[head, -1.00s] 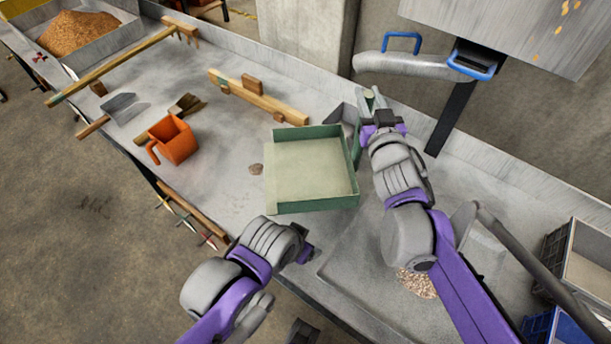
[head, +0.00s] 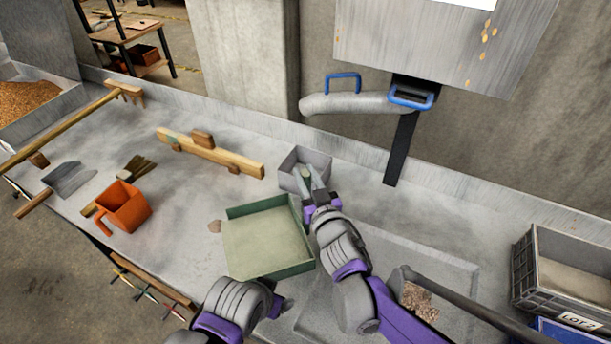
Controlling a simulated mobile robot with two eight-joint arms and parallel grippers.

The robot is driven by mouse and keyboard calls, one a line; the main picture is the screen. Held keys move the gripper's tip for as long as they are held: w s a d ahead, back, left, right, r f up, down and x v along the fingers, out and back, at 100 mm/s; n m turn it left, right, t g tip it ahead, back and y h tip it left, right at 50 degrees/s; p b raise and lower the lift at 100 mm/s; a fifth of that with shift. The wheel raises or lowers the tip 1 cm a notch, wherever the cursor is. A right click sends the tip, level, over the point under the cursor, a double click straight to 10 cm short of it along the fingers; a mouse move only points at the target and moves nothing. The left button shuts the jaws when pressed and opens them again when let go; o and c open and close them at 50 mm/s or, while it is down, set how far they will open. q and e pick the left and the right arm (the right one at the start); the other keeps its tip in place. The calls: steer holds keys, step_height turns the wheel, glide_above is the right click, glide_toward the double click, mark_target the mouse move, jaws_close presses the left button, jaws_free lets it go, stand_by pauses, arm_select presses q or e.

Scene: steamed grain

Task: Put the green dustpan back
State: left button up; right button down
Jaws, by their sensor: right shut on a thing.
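The green dustpan (head: 268,272) is in the middle of the head view, low over or on the metal table. Its open, pale lip faces left and its green walls stand at the back, right and front. I cannot tell whether the pan touches the table.
A grey open box (head: 294,158) stands right behind my right gripper. A wooden beam (head: 210,152), an orange scoop (head: 124,206), a brush (head: 136,167) and a metal scraper (head: 70,178) lie to the left. A grey crate (head: 565,268) is at the right. The table's back right is clear.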

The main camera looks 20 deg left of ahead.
steer(key=c, duration=1.1)
jaws_free()
steer(key=shift+f, duration=0.15)
steer(key=o, duration=0.5)
steer(key=shift+c, duration=0.2)
steer(key=shift+r, duration=0.2)
steer(key=b+v, duration=0.1)
steer(key=v, duration=1.1)
steer(key=shift+d, duration=0.1)
